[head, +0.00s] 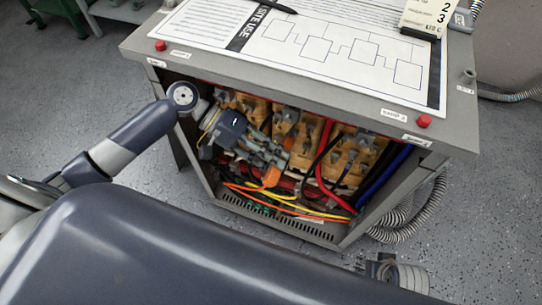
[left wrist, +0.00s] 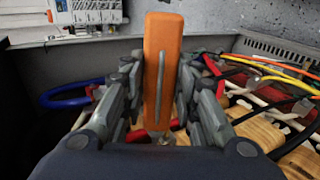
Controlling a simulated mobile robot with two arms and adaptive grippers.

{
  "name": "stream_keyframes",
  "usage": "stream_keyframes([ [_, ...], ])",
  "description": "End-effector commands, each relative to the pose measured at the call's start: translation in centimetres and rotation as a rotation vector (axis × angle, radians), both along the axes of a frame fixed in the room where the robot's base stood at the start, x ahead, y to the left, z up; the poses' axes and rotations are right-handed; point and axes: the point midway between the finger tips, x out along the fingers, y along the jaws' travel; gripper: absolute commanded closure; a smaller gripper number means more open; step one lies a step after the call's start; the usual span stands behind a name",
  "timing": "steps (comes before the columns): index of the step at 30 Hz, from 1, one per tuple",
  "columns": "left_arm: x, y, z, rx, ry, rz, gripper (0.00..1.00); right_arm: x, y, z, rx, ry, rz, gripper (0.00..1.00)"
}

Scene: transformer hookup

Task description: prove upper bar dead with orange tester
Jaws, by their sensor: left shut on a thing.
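My left gripper (head: 268,168) reaches into the open front of the grey cabinet. It is shut on the orange tester (left wrist: 162,65), which stands upright between its fingers in the left wrist view. In the head view only a small part of the tester (head: 271,177) shows below the fingers. The tester's lower end is hidden, so I cannot tell whether it touches anything. I cannot make out the upper bar for sure; the gripper and tan blocks (head: 355,155) crowd that area. My right gripper (head: 378,267) is partly visible at the lower right, outside the cabinet, its fingers unclear.
Red, blue, black, orange and yellow cables (head: 285,205) run through the cabinet bottom. The cabinet top (head: 455,100) carries a diagram sheet (head: 325,40), a black pen (head: 275,6), a card (head: 428,14) and red knobs. Grey corrugated hose (head: 425,215) lies at the right. My arm covers the lower left.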

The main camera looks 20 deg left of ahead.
Motion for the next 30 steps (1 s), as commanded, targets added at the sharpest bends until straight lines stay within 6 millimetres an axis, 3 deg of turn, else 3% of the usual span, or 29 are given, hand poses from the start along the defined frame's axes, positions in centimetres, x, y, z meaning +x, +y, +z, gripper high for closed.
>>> stream_keyframes([
  [30,0.91,-0.04,0.03,-0.001,0.000,0.000,0.96,0.03,0.00,0.32,0.000,-0.001,0.000,0.60],
])
